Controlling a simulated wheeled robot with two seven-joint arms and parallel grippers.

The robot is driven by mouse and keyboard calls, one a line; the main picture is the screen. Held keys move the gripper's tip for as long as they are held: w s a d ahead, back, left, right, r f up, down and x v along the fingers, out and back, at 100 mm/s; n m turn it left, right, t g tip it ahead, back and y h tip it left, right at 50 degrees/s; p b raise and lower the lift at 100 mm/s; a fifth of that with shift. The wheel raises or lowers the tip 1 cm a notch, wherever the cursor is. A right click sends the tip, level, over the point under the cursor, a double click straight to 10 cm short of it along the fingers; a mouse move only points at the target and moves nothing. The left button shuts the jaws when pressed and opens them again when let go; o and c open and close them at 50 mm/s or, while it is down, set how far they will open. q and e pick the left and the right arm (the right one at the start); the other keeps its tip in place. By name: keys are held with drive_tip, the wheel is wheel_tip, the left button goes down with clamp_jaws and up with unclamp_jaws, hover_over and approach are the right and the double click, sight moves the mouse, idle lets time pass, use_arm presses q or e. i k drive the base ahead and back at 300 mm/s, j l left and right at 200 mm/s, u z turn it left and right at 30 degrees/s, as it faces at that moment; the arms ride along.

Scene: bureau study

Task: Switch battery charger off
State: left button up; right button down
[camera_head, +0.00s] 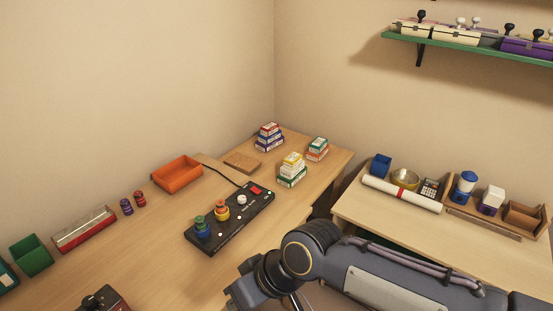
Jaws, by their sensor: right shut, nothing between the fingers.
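The battery charger looks to be the long black unit (232,228) on the left desk. A red switch (256,190) sits at its far end, with a white round knob (241,199) beside it. An orange-and-yellow piece (221,210) and a green-and-blue piece (202,227) stand on its top. I cannot tell which way the switch is set. My right gripper (243,296) is shut and empty, in front of the charger and apart from it; its fingertips are hard to make out. My left gripper is not in view.
A cable runs from the charger's far end. An orange tray (178,174) and small stacked boxes (292,170) stand behind it. Dark red and purple spools (133,203) are at left. A second desk (400,228) at right holds a white roll (401,194) and several items.

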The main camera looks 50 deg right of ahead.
sight(253, 189)
drive_tip(key=l, duration=0.45)
drive_tip(key=i+l, duration=0.15)
drive_tip(key=l, duration=0.8)
drive_tip(key=i, duration=0.05)
